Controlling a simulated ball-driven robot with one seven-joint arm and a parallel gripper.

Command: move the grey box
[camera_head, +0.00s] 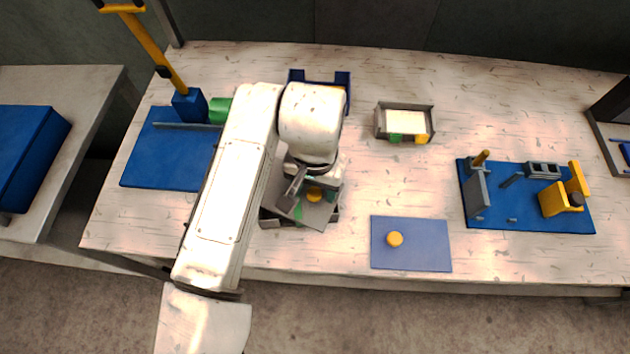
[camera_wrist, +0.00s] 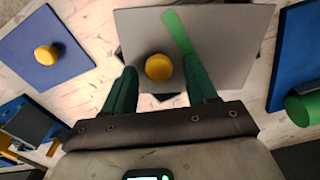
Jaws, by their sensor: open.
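A grey box (camera_head: 270,217) sits on the table under my gripper, mostly hidden by my arm. A flat grey lid (camera_head: 318,214) with a yellow knob (camera_head: 314,195) lies over it, askew to the box. In the wrist view the lid (camera_wrist: 225,40) also bears a green strip (camera_wrist: 177,32). My gripper (camera_wrist: 160,82) is open, its two green fingers on either side of the knob (camera_wrist: 159,67), with gaps between. Whether the fingertips touch the lid I cannot tell. A second grey box (camera_head: 379,124), open-topped with a pale inside and green and yellow marks, stands farther back right.
A blue panel (camera_head: 425,250) with a yellow knob lies near the front edge. A blue mat (camera_head: 150,165) with a green cylinder (camera_head: 220,110) is left; a blue bin (camera_head: 342,80) stands behind. A blue board (camera_head: 520,215) with fixtures is right. The table between the panel and the open box is clear.

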